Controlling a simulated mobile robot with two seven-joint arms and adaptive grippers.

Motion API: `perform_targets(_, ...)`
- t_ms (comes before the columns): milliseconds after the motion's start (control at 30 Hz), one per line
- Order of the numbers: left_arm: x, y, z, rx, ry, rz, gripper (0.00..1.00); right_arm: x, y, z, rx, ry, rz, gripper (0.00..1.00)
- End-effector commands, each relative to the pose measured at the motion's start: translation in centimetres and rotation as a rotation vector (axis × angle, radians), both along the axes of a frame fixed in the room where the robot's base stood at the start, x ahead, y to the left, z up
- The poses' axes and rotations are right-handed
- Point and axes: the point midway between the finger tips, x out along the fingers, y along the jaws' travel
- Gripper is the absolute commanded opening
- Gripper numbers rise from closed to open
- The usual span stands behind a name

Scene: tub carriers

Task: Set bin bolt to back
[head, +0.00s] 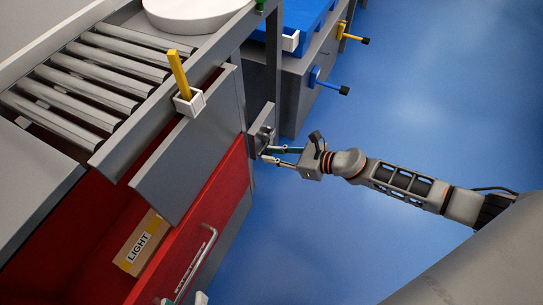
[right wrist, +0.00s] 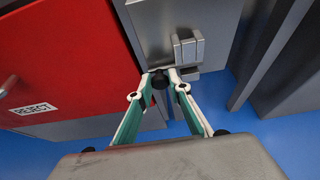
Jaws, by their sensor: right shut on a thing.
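The bin bolt, a grey metal block on a plate (head: 263,134), sits on the grey frame at the far end of the red bin (head: 224,190). It also shows in the right wrist view (right wrist: 187,48). My right gripper (head: 268,155) reaches it from the right. In the right wrist view its fingertips (right wrist: 159,76) are closed around the bolt's dark knob (right wrist: 158,82), just below the block. Pale tips that look like my left gripper (head: 185,299) show at the bottom edge by the bin's handle; the rest is out of frame.
The red bin stands open with a carton marked LIGHT (head: 141,243) inside. A metal handle (head: 205,246) runs along its front. Rollers (head: 75,85) and a yellow lever (head: 179,75) are above. Blue floor (head: 320,230) is open at right.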

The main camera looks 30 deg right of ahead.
Motion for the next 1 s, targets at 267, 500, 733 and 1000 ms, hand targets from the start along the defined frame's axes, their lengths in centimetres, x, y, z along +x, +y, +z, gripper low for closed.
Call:
perform_targets(267,-0.2,0.2,-0.2,0.017,0.001,-0.012,0.4,0.3,-0.6,0.1,-0.01,-0.007,-0.009,0.35)
perform_targets(500,-0.3,0.2,-0.3,0.02,0.005,-0.012,0.4,0.2,-0.5,0.1,-0.007,-0.004,-0.006,0.35)
perform_targets(733,-0.2,0.2,-0.3,0.019,0.003,-0.011,0.4,-1.5,-1.8,0.9,-0.01,-0.004,-0.006,0.35)
perform_targets(1000,-0.2,0.2,-0.3,0.017,0.003,-0.011,0.4,-5.6,-4.9,3.0,-0.009,-0.002,-0.006,0.35)
